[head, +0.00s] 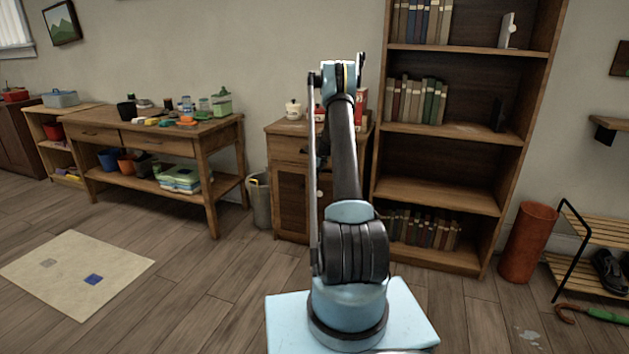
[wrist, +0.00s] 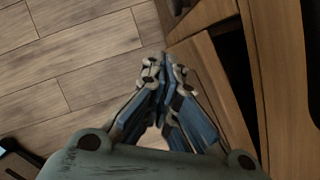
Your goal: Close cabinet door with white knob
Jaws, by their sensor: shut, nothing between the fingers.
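The wooden cabinet (head: 288,152) stands against the wall, left of the tall bookshelf, partly hidden behind my arm. Its brown door (head: 291,200) shows below the drawer. A small white knob (head: 320,193) shows beside my arm's thin rod. In the wrist view the door (wrist: 215,85) stands ajar, with a dark gap between it and the cabinet frame (wrist: 250,90). My gripper (wrist: 166,62) is shut and empty, its fingertips close to the door's left edge. I cannot tell whether they touch it. The knob does not show in the wrist view.
A grey bin (head: 260,200) stands just left of the cabinet, and the bookshelf (head: 450,188) is close on its right. A workbench (head: 215,150) stands farther left. The wooden floor (head: 200,290) in front is mostly clear, with a beige mat (head: 70,265) at left.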

